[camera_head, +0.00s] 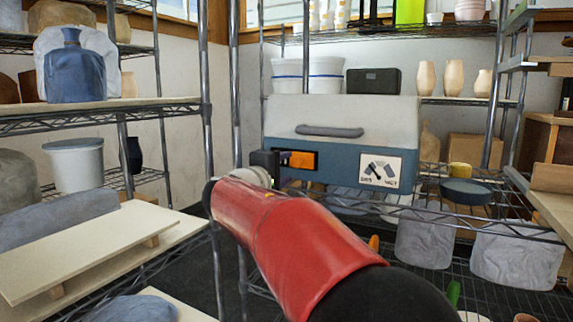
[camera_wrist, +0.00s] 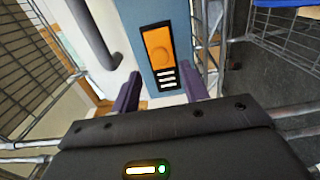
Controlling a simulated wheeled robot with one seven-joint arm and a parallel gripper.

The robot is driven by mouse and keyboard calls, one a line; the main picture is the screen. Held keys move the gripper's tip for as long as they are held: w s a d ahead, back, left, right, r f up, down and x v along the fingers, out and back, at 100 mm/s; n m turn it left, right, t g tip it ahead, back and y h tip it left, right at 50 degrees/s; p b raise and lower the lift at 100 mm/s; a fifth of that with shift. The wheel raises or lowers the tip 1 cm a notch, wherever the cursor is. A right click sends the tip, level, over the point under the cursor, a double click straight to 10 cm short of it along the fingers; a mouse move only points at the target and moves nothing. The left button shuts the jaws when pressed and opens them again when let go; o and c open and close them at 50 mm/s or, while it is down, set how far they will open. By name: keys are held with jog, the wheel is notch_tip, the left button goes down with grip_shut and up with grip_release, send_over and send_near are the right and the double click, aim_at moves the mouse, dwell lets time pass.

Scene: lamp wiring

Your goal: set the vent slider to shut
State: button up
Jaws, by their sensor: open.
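The vent slider is an orange plate (camera_head: 300,160) in a black slot on the blue front of a grey-and-blue box (camera_head: 345,118). In the wrist view the orange slider (camera_wrist: 158,48) has a round raised spot, and white bars show at one end of the slot. My gripper (camera_head: 284,169) is at the slot's left end in the head view and partly hides it. In the wrist view my gripper (camera_wrist: 158,90) is open, its two dark fingers apart with nothing held between them. Whether a finger touches the slider cannot be told.
A white label (camera_head: 381,170) with a fan-shaped dial and small lettering is right of the slot. A grey handle (camera_head: 330,131) sits above it. Wire shelves with posts (camera_head: 205,100) stand close on the left. A blue bowl (camera_head: 465,191) is right of the box.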

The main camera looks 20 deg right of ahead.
aim_at(296, 164)
jog(key=p+x, duration=0.1)
jog(key=x, duration=0.6)
jog(key=shift+s, duration=0.1)
grip_shut()
jog(key=w+a, duration=0.4)
jog(key=shift+w, duration=0.4)
grip_release()
jog(key=shift+w, duration=0.1)
jog(key=b+v, duration=0.1)
jog(key=v, duration=0.7)
